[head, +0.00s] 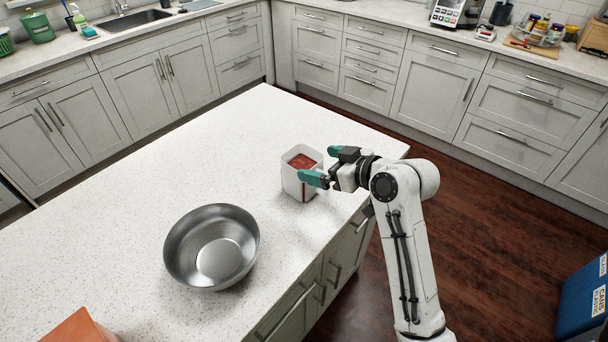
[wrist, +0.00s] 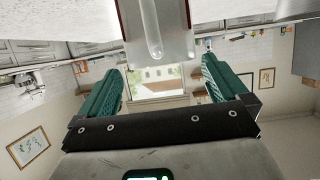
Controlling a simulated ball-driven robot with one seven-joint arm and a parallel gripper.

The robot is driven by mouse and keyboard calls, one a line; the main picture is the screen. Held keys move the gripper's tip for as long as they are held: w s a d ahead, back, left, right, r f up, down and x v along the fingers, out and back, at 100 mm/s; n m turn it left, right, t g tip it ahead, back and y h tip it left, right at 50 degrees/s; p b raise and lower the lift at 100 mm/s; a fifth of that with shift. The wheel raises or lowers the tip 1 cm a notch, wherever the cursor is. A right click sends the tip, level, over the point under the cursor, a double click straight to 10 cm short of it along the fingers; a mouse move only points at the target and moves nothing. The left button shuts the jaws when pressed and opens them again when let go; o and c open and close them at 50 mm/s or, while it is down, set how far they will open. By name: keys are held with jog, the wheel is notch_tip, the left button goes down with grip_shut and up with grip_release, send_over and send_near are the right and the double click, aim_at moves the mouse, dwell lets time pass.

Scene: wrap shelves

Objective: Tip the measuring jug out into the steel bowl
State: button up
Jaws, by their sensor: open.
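The measuring jug (head: 296,186) is white and squarish, and stands upright on the island counter near its right edge. Red contents show inside its top. The steel bowl (head: 212,248) stands on the counter to the left of the jug and nearer to me, and its inside looks empty. My gripper (head: 322,164) is open at the right side of the jug, with its teal fingers close to the jug's rim. In the wrist view the jug (wrist: 155,35) shows at the top, between and beyond the open fingers (wrist: 160,85). I cannot tell whether the fingers touch it.
The white speckled counter (head: 130,210) is clear between jug and bowl and towards the back. An orange-brown block (head: 78,328) sits at its near left corner. A blue box (head: 583,300) stands at the far right. Grey cabinets (head: 350,60) line the back.

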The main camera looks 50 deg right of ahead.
aim_at(290, 158)
jog(key=shift+f+p+x, duration=0.2)
jog(key=shift+p+x, duration=0.55)
jog(key=shift+x, duration=2)
jog(key=shift+s+a, duration=0.1)
jog(key=shift+a, duration=0.05)
jog(key=c, duration=1.4)
jog(key=shift+c, duration=0.3)
jog(key=shift+r, duration=0.2)
